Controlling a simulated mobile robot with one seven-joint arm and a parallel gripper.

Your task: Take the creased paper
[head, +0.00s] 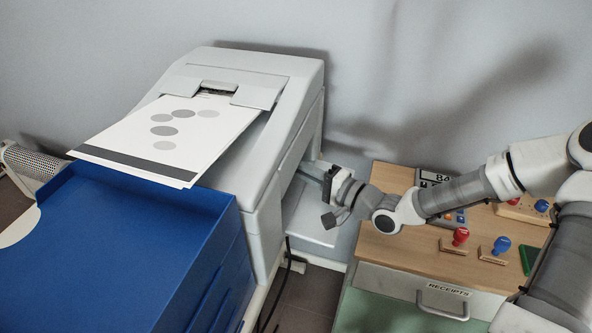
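A pale grey printer (255,68) stands left of centre. A flat white sheet (200,125) with grey dots and a dark band sticks out of its top slot; I see no crease on it. No clearly creased paper shows in this view. My gripper (312,172) is at the printer's right side, just above a pale flap or shelf (312,222) there. Its fingertips point toward the printer's side and are partly hidden, so I cannot tell whether they hold anything.
A blue tray unit (150,235) fills the lower left, before the printer. A wooden-topped cabinet (395,245) at right bears a red stamp (460,237), a blue stamp (501,246) and a calculator-like device (436,180). Its drawer (415,287) reads RECEIPTS. A dark cable (288,262) hangs between.

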